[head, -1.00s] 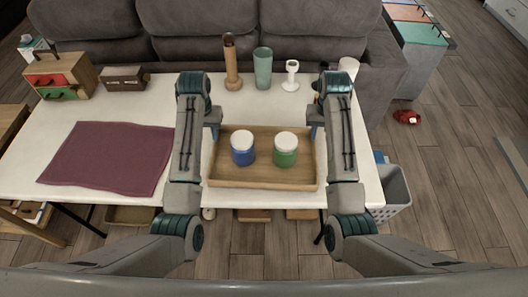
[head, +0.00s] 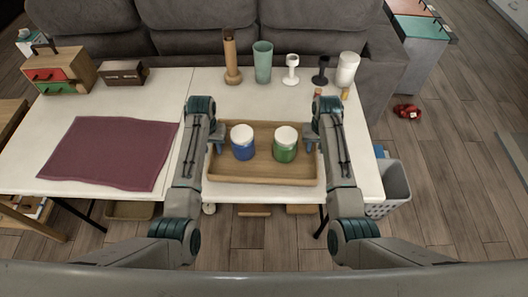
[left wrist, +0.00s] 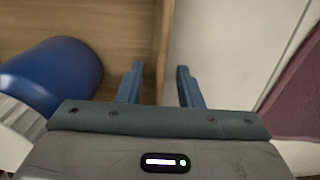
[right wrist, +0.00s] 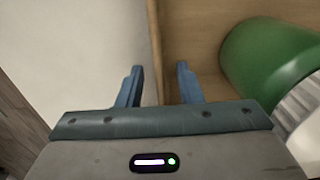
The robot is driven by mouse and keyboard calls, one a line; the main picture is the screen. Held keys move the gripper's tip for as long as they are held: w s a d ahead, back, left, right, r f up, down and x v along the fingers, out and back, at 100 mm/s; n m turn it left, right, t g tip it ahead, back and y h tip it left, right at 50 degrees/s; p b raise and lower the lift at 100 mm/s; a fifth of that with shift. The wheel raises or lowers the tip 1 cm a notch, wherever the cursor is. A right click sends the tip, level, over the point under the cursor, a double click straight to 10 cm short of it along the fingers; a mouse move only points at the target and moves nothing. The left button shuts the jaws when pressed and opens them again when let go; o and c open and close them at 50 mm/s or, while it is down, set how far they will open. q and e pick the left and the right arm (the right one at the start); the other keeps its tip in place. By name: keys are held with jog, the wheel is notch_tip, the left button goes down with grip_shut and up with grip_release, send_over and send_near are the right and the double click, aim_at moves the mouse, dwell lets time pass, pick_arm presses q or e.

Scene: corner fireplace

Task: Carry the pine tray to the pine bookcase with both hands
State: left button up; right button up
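The pine tray (head: 262,180) lies on the white table and holds a blue jar (head: 243,145) and a green jar (head: 285,148), both with white lids. My left gripper (head: 217,146) is at the tray's left wall. In the left wrist view its open fingers (left wrist: 160,86) stand on either side of that wall, with gaps showing. My right gripper (head: 309,146) is at the right wall. In the right wrist view its open fingers (right wrist: 157,86) also stand on either side of the wall, apart from it. I cannot make out the pine bookcase in any view.
On the white table (head: 95,98), a maroon cloth (head: 108,154) lies left of the tray. A wooden drawer box (head: 58,72), a small chest (head: 123,73) and several cups and vessels (head: 263,62) stand along the back. A grey sofa is behind; a basket (head: 392,185) stands at right.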

pick_arm(q)
jog(key=shift+f, duration=0.3)
pick_arm(e)
jog(key=shift+f, duration=0.3)
pick_arm(q)
jog(key=shift+c, duration=0.4)
pick_arm(e)
jog(key=shift+c, duration=0.4)
pick_arm(q)
grip_shut()
pick_arm(e)
grip_shut()
pick_arm(q)
jog(key=shift+r, duration=0.1)
pick_arm(e)
jog(key=shift+r, duration=0.1)
